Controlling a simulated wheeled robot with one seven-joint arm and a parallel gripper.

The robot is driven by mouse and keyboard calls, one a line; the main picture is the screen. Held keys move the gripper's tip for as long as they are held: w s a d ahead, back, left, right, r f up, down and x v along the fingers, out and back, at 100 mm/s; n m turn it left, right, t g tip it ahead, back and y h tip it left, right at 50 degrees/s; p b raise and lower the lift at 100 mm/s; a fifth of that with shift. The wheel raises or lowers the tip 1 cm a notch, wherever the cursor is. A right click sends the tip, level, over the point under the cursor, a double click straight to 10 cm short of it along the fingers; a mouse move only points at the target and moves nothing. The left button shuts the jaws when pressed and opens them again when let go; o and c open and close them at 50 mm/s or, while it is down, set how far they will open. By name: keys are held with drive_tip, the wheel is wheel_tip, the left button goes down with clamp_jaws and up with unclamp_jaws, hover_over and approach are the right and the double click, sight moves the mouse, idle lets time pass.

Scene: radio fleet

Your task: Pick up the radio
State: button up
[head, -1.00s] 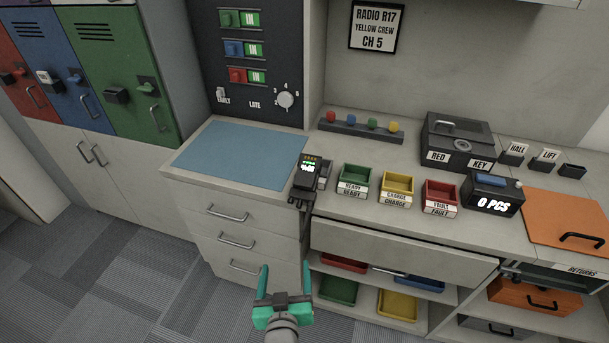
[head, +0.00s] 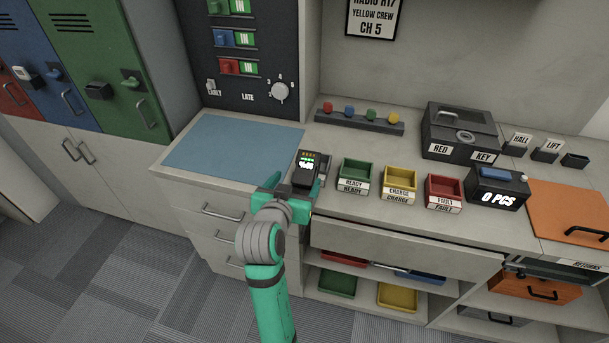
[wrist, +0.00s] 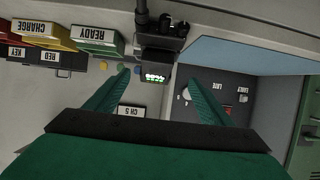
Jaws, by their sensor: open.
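The radio (head: 305,172) is a small black device with a lit green and white display. It stands at the counter's front edge, between the blue mat and the green tray. My gripper (head: 294,190) is open at the near side of the radio, one teal finger to its left and one to its right; the wrist hides the radio's lower part. In the wrist view, which is upside down, the radio (wrist: 160,60) shows between and beyond the open fingers (wrist: 157,80). I cannot tell whether either finger touches it.
A blue mat (head: 235,148) lies left of the radio. Green (head: 355,172), yellow (head: 399,180) and red (head: 444,189) labelled trays stand to its right. A drawer front (head: 400,245) lies below the counter edge.

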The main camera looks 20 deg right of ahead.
sight(304, 173)
drive_tip(key=x, duration=0.3)
drive_tip(key=shift+w+d+f, duration=0.2)
drive_tip(key=shift+w+d, duration=0.1)
drive_tip(key=shift+d, duration=0.15)
drive_tip(key=shift+x, duration=2.05)
drive_tip(key=shift+s+d, duration=0.1)
drive_tip(key=shift+d, duration=0.05)
